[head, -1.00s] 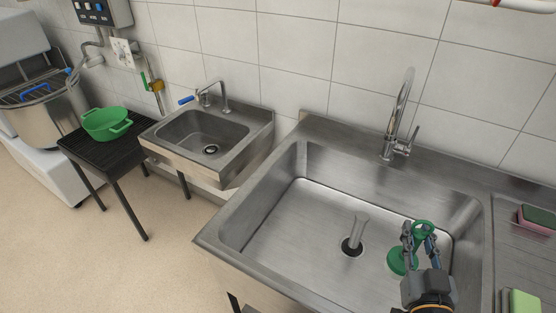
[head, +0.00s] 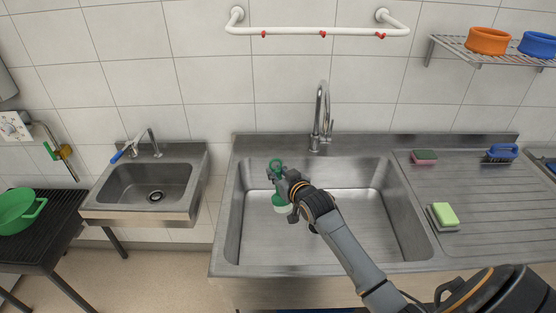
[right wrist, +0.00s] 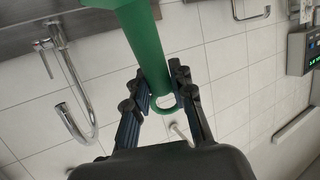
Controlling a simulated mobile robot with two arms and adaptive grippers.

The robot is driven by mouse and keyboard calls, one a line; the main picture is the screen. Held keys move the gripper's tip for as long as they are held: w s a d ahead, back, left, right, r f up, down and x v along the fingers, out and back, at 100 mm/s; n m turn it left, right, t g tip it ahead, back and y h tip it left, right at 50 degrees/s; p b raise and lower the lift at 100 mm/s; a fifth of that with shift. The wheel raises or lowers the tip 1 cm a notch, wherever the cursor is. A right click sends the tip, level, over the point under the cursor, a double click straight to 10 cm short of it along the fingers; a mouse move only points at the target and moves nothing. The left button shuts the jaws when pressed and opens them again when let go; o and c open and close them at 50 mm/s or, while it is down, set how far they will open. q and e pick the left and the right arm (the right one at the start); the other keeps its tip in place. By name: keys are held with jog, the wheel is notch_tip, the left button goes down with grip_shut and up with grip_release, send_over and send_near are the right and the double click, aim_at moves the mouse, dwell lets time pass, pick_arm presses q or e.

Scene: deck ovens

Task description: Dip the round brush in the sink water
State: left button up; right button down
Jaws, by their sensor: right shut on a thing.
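The round brush (head: 280,200) is green, with a ring at the top of its handle and a round head below. My right gripper (head: 275,174) is shut on its handle. It holds the brush upright, head down, over the left part of the large steel sink (head: 336,240). In the right wrist view the green handle (right wrist: 142,42) and its ring lie between the fingers (right wrist: 157,78). The brush head is partly hidden by my arm. I cannot make out a water surface or whether the head touches the bottom. My left gripper is not in view.
A tall tap (head: 321,115) stands behind the basin. The drainboard at right holds a pink-green sponge (head: 425,157), a green sponge (head: 444,214) and a blue brush (head: 501,152). A small sink (head: 150,185) and a green bowl (head: 18,212) are at left.

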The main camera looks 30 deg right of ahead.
jog(key=shift+w+d+r, duration=0.2)
jog(key=shift+w+d, duration=0.05)
jog(key=shift+d, duration=0.2)
jog(key=f+b, duration=0.2)
jog(key=shift+a+f+b, duration=0.2)
jog(key=shift+a+b, duration=0.15)
jog(key=shift+b, duration=0.05)
notch_tip(320, 180, down, 3)
jog(key=shift+d+r+b, duration=0.15)
jog(key=shift+b, duration=1.1)
notch_tip(320, 180, down, 2)
jog(key=shift+f+b, duration=0.15)
jog(key=shift+b, duration=0.6)
pick_arm(q)
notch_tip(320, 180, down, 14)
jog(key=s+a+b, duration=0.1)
jog(key=b, duration=0.6)
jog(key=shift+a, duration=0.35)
pick_arm(e)
notch_tip(320, 180, down, 12)
jog(key=shift+r, duration=0.25)
notch_tip(320, 180, up, 18)
jog(key=p, duration=1.6)
jog(key=shift+f, duration=0.25)
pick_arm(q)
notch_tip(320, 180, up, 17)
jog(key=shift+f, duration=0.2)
